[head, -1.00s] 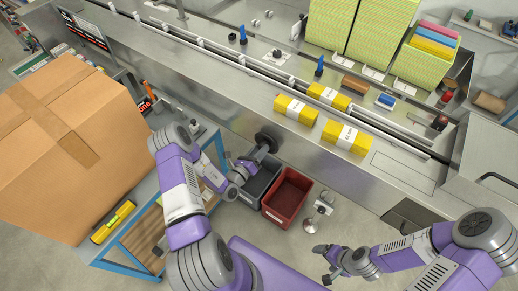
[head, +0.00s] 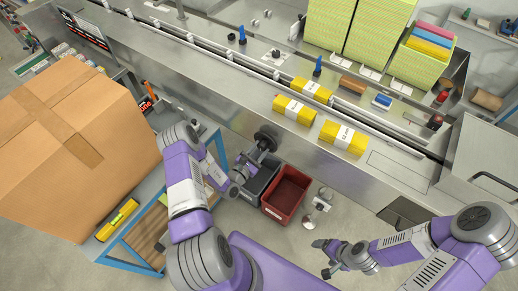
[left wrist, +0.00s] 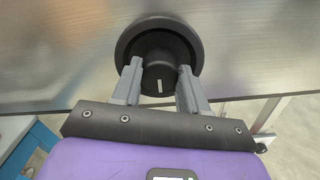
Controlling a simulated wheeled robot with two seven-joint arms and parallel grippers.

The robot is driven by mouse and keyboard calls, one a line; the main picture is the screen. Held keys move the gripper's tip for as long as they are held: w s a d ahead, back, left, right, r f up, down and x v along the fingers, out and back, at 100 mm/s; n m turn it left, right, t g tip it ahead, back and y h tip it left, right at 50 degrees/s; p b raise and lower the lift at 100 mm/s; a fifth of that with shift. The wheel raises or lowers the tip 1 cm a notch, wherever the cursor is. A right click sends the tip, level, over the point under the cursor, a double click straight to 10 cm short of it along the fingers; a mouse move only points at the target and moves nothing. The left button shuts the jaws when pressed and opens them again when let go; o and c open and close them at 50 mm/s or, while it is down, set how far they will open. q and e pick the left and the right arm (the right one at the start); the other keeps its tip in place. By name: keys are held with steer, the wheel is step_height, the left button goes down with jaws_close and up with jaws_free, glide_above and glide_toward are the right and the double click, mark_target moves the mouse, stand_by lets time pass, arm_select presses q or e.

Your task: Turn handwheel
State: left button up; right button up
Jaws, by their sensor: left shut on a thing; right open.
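The black handwheel (head: 266,137) sits on the front face of the steel machine (head: 224,116). In the left wrist view the handwheel (left wrist: 188,35) shows as a dark round rim with a hub in front bearing a white mark. My left gripper (head: 252,158) is at the handwheel. In the left wrist view its two grey fingers (left wrist: 158,82) stand on either side of the hub and are shut on it. My right gripper (head: 322,257) is open and empty above the floor at the lower right, well away from the wheel.
A grey bin (head: 262,173) and a red bin (head: 307,193) stand under the handwheel. A large cardboard box (head: 110,150) stands at the left on a blue-framed bench (head: 121,255). Yellow packs (head: 343,137) lie on the machine top.

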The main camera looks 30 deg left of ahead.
arm_select(q)
steer(key=shift+m, duration=1.6)
steer(key=shift+p, duration=0.3)
steer(key=o, duration=1.1)
steer(key=shift+c, duration=0.2)
steer(key=s, duration=0.7)
steer(key=shift+s+a, duration=0.25)
